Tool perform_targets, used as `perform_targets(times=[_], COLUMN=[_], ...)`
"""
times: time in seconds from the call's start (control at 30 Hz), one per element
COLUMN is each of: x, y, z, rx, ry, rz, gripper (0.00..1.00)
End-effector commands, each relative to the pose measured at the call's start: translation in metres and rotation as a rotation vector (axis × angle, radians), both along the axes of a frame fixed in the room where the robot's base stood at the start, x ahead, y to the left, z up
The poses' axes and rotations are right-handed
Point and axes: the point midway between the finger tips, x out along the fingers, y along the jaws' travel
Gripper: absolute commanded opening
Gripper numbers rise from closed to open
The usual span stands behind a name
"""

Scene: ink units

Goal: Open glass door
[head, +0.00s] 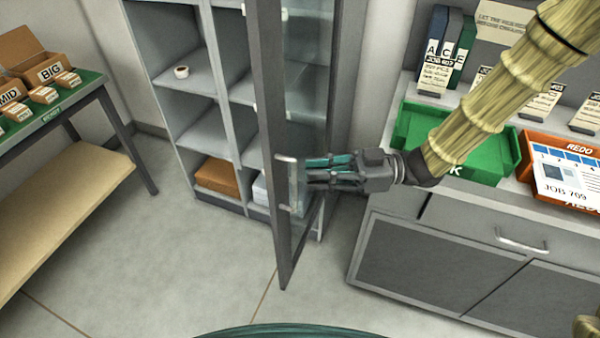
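The glass door (305,105) has a dark grey frame and hangs on the right side of the grey cabinet (202,143). It stands well open, swung out towards me, and the left compartments show uncovered. Its pale upright handle (292,184) is near the door's free edge. My gripper (308,174) reaches in from the right, at handle height, on the door's outer side. Its two dark and teal fingers are spread apart and point left at the handle. Their tips are close beside it; I cannot tell if they touch.
A counter on the right carries a green tray (415,112) and an orange tray (530,150). A green-topped table (70,115) stands left. The floor (190,260) in front is clear.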

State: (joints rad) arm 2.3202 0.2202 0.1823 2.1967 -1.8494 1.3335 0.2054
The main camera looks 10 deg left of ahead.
Motion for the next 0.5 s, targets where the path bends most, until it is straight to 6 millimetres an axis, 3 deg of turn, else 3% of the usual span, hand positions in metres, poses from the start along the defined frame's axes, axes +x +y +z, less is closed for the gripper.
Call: perform_targets(times=[0.3,0.5], x=[0.011,0.014], y=[-0.052,-0.067], z=[0.0,0.0], rx=[0.0,0.0], ry=[-0.002,-0.001], rz=[-0.002,-0.001], gripper=[0.19,0.19])
